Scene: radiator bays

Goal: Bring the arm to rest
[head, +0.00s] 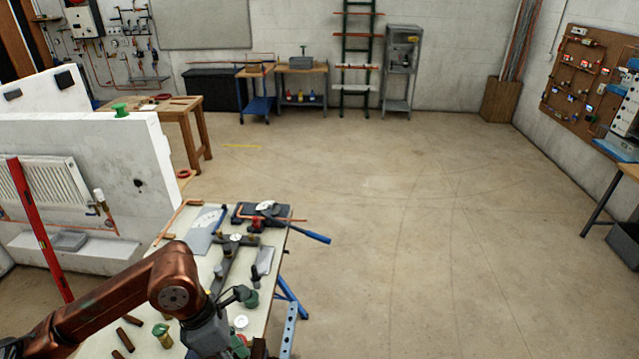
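My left arm comes in from the lower left, and its gripper (246,322) is over the near part of the workbench (190,275). Its fingers point right and look spread apart, with a small white disc (240,321) visible between them. I see nothing held between them. The lower finger is partly cut off by the clutter and the picture edge. My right arm and gripper are not in view.
The bench holds dark clamps, a gauge, a blue-handled tool (312,236) and a green-capped brass fitting (162,333). A white wall bay with a radiator (55,185) and red level (38,225) stands left. The floor (430,220) to the right is clear.

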